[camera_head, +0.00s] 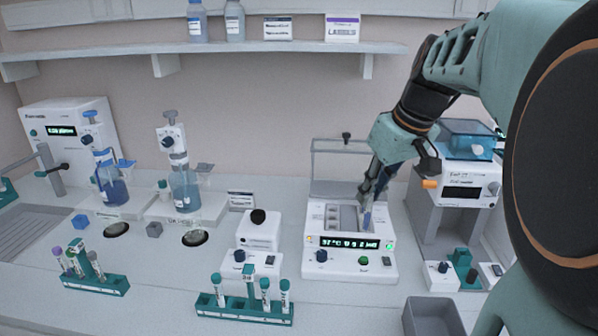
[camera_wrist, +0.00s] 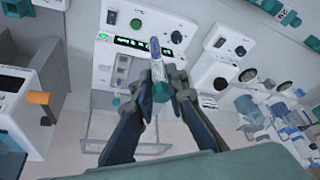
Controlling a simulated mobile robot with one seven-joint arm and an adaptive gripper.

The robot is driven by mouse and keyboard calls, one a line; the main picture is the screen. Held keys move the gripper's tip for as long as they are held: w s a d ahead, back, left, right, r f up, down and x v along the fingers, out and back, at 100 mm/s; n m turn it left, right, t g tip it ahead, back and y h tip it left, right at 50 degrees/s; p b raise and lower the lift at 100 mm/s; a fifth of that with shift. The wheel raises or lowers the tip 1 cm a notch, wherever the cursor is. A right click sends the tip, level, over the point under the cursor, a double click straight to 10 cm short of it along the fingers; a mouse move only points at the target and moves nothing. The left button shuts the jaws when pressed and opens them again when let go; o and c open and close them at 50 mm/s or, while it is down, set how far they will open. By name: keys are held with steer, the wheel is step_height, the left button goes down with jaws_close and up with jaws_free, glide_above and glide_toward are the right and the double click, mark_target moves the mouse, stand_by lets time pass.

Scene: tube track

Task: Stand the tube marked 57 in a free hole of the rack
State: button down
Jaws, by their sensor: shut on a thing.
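My gripper (camera_head: 370,190) is over the right side of a white heating block (camera_head: 318,262) with a lit display. In the wrist view my gripper (camera_wrist: 160,82) is shut on a tube (camera_wrist: 156,50) with a teal cap and a pale body. Its number is not readable. I cannot tell whether its lower end is in a well of the block or above it. A teal rack (camera_head: 233,312) with several teal-capped tubes stands at the front middle, with empty space between them.
The block's clear lid (camera_head: 340,160) stands raised behind it. A grey bin (camera_head: 430,318) is at front right. Bench between rack and bin is clear.

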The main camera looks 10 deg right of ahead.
step_height(320, 180, up, 3)
steer(key=shift+f+p, duration=0.1)
steer(key=shift+p, duration=0.7)
steer(key=shift+f, duration=0.1)
